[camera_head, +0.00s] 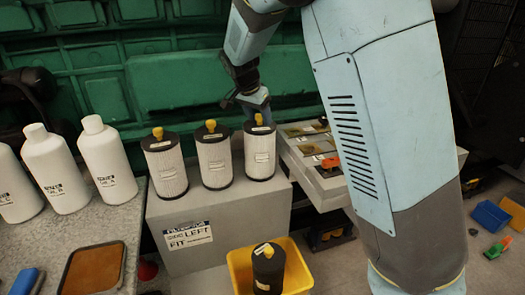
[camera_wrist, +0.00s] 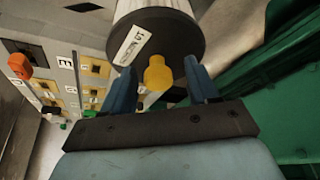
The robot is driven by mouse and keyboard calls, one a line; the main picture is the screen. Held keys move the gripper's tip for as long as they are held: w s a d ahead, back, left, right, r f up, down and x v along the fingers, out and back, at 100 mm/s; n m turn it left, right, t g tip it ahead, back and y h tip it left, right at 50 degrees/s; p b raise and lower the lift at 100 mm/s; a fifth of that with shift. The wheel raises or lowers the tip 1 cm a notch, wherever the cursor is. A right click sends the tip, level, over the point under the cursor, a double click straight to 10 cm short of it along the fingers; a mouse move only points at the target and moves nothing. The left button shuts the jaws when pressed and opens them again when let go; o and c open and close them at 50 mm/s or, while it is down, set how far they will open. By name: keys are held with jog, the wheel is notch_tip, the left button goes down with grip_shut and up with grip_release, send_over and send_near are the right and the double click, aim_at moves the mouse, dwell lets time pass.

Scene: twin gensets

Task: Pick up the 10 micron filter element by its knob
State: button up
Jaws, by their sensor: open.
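Three white pleated filter elements with dark end caps and yellow knobs stand upright in a row on a grey box: a left one (camera_head: 165,168), a middle one (camera_head: 213,160) and a right one (camera_head: 260,158). Their tags are too small to read surely, so I cannot tell which is the 10 micron one. My gripper (camera_head: 258,101) is at the top of the right element. In the wrist view, my open gripper has its blue fingers on either side of that element's yellow knob (camera_wrist: 158,74), with a white tag (camera_wrist: 131,45) on the cap beside it.
A yellow bin (camera_head: 236,262) holding a dark used-looking element (camera_head: 268,270) stands in front of the grey box (camera_head: 215,218). White bottles (camera_head: 107,160) stand on the left bench. A green ribbed wall (camera_head: 110,75) rises close behind. A panel with tagged samples (camera_head: 312,148) lies to the right.

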grip_shut()
dwell(0.4)
dwell(0.9)
